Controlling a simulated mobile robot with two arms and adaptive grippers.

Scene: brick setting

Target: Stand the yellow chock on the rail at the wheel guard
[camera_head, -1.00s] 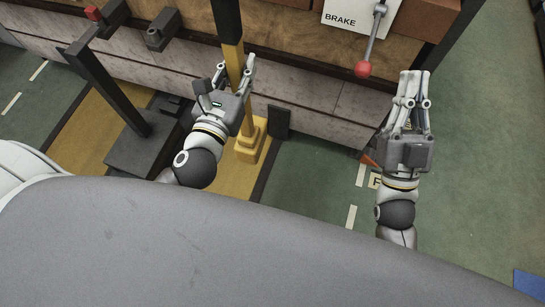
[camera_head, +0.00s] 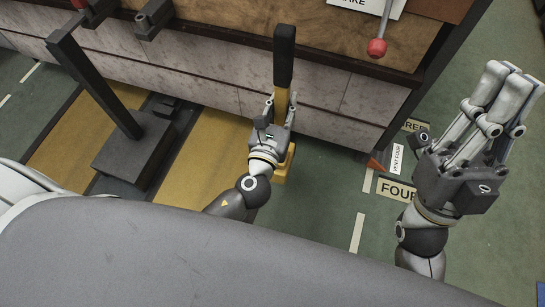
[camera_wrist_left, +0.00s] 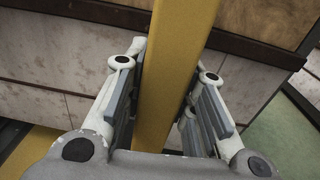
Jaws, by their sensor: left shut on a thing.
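My left gripper (camera_head: 280,112) is shut on the yellow shaft of the chock (camera_head: 281,98), below its black handle grip (camera_head: 284,55). In the left wrist view the yellow shaft (camera_wrist_left: 174,70) runs between the two fingers (camera_wrist_left: 165,100). The chock stands nearly upright in front of the grey panelled wall. Its yellow foot (camera_head: 290,160) is mostly hidden behind my gripper, so I cannot tell whether it touches anything. My right gripper (camera_head: 510,80) is raised at the right, empty, with its fingertips close together. I cannot surely pick out the rail or wheel guard.
A dark block with a slanted post (camera_head: 125,160) stands at the left on the yellow floor strip (camera_head: 205,140). A red-knobbed lever (camera_head: 377,47) hangs from the bench. Green floor is clear at the right.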

